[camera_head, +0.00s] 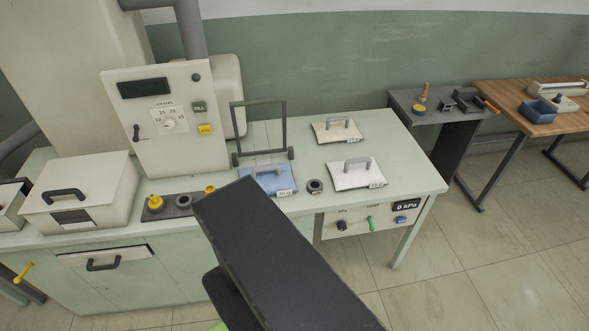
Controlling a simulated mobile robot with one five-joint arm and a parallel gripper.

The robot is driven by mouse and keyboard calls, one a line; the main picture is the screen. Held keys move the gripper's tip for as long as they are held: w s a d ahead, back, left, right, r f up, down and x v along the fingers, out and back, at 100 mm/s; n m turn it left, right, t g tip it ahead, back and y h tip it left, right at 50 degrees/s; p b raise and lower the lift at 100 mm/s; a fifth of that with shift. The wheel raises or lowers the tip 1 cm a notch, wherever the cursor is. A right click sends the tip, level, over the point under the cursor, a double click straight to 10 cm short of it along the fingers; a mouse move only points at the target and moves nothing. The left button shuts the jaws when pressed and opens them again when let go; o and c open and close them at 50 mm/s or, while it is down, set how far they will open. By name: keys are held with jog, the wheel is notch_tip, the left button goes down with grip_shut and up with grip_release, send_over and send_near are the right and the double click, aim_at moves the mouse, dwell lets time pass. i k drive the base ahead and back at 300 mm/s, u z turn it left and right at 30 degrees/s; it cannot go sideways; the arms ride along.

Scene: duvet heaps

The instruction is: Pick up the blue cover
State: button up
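The blue cover (281,184) is a flat, pillow-like blue piece with a grey handle on top and a small white tag at its front corner. It lies on the pale green bench (415,178), just in front of an upright dark frame. My black arm link crosses the foreground and ends visually just below and left of the cover, with its near edge close to the cover in the picture. My gripper's fingers do not show.
A cream cover (337,131) and a white cover (355,175) lie to the right. A dark ring (315,186) stands beside the blue cover. The dark frame (234,133) rises behind it. A dispenser (160,115) and a lidded box (85,192) stand left.

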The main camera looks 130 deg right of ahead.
aim_at(276, 179)
jog(key=u, duration=0.05)
jog(key=k, duration=1.3)
jog(key=z, duration=1.05)
